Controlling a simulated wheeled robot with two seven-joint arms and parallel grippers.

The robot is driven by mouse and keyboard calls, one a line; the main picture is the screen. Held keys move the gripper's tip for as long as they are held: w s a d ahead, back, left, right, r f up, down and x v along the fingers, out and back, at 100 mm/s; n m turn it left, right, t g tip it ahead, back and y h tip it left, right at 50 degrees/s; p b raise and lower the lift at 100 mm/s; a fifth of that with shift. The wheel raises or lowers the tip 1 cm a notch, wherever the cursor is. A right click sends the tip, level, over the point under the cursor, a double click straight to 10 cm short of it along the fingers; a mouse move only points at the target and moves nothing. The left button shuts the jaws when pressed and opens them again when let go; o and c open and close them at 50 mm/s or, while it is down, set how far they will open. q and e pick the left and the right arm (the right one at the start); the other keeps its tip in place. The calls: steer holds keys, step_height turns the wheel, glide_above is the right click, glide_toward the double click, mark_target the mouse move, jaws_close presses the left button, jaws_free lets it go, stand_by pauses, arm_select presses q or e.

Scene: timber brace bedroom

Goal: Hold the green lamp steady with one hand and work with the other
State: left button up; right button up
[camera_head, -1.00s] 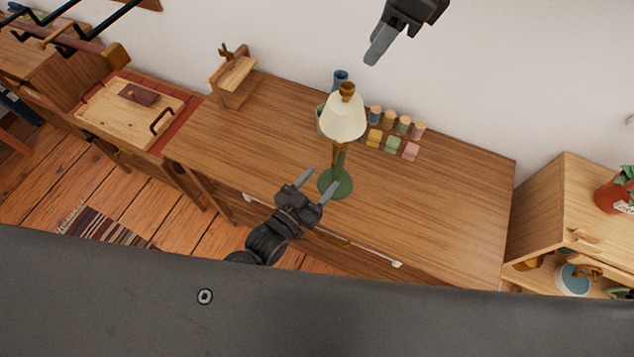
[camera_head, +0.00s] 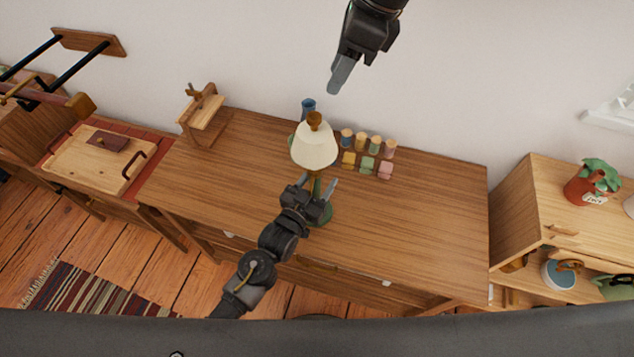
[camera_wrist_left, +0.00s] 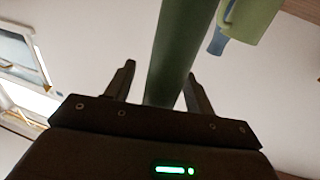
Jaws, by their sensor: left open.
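The green lamp stands upright on the wooden desk (camera_head: 420,215), with a cream shade (camera_head: 315,150) and a round green base (camera_head: 325,214). My left gripper (camera_head: 318,184) is open at the lamp's stem, below the shade. In the left wrist view the green stem (camera_wrist_left: 180,45) passes between the two spread fingers, with gaps visible beside it. My arm hides part of the base. My right gripper (camera_head: 338,80) hangs high near the wall, above and behind the lamp. Only one finger shows clearly, so its opening cannot be told.
Several coloured blocks and wood-topped pegs (camera_head: 368,160) stand right of the lamp. A blue vase (camera_head: 308,105) is behind it. A small wooden stand (camera_head: 203,115) is at the desk's back left. A shelf with a plant pot (camera_head: 577,192) is at right. The desk's right half is clear.

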arm_select(q)
jaws_close()
arm_select(e)
steer(key=shift+o, duration=1.3)
steer(key=shift+s+a, duration=0.1)
steer(key=shift+a, duration=0.05)
arm_select(q)
steer(key=shift+d, duration=0.1)
steer(key=shift+a, duration=0.3)
arm_select(e)
step_height(320, 180, up, 3)
steer(key=m+h, duration=0.4)
steer(key=m, duration=0.6)
glide_above(314, 115)
arm_select(q)
steer(key=shift+d, duration=0.3)
steer(key=shift+a, duration=0.15)
arm_select(e)
steer(key=shift+m+g, duration=0.3)
steer(key=shift+m, duration=0.4)
step_height(314, 115, down, 12)
steer(key=shift+f, duration=0.1)
